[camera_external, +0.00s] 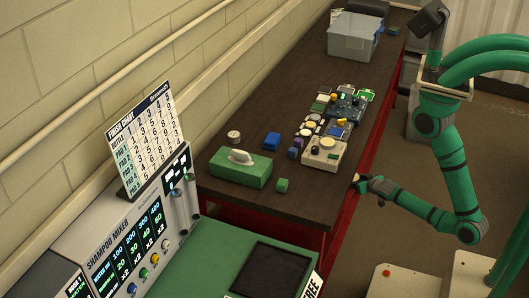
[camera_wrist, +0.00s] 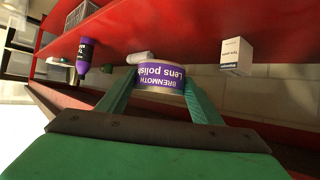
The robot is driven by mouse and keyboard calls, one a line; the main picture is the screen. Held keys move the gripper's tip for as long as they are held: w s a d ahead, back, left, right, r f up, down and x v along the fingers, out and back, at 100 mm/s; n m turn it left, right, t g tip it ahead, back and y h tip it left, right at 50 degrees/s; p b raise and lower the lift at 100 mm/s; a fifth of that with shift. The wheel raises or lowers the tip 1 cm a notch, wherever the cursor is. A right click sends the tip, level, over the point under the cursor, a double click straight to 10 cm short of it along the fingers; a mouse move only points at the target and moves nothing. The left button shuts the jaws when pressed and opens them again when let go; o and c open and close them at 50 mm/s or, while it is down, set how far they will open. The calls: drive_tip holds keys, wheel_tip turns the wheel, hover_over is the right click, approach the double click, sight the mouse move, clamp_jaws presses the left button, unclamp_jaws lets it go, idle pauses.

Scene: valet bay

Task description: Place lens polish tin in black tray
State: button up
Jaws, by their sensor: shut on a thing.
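The lens polish tin (camera_wrist: 160,78) is round, with a purple label that reads upside down in the wrist view. My gripper (camera_wrist: 159,86) is shut on it, one green finger on each side. In the external view my gripper (camera_external: 361,183) is low beside the right edge of the dark bench; the tin is too small there to make out well. A flat black rectangle with a rim, which looks like the black tray (camera_external: 270,268), lies on the green worktop in the foreground. Its inside looks empty. It is well apart from my gripper, towards the front left.
In the wrist view a purple bottle (camera_wrist: 84,56) and white box (camera_wrist: 236,56) are near the red shelf (camera_wrist: 170,25).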

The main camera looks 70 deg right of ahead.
drive_tip(key=a+n+t+y, duration=0.3)
drive_tip(key=a+n+y, duration=0.4)
drive_tip(key=a, duration=1.9)
drive_tip(key=s+a+r+n+y, duration=0.2)
drive_tip(key=s+a+n+y, duration=0.15)
drive_tip(key=a, duration=0.45)
drive_tip(key=s+a+r+n+y, duration=0.25)
drive_tip(key=s+a, duration=0.25)
drive_tip(key=a, duration=0.4)
drive_tip(key=a+r+n+g+y, duration=0.35)
drive_tip(key=a+r, duration=0.35)
drive_tip(key=a, duration=0.3)
drive_tip(key=w+a+r+m+t+h, duration=0.1)
drive_tip(key=w+a+r, duration=0.2)
drive_tip(key=w+r, duration=0.85)
hover_over(277, 276)
drive_tip(key=d, duration=0.1)
drive_tip(key=f, duration=0.6)
drive_tip(key=shift+s+f, duration=0.4)
drive_tip(key=shift+w+a+f, duration=0.3)
drive_tip(key=shift+a+f, duration=0.05)
drive_tip(key=shift+f, duration=0.25)
drive_tip(key=shift+a+f, duration=0.1)
drive_tip(key=shift+f, duration=1.5)
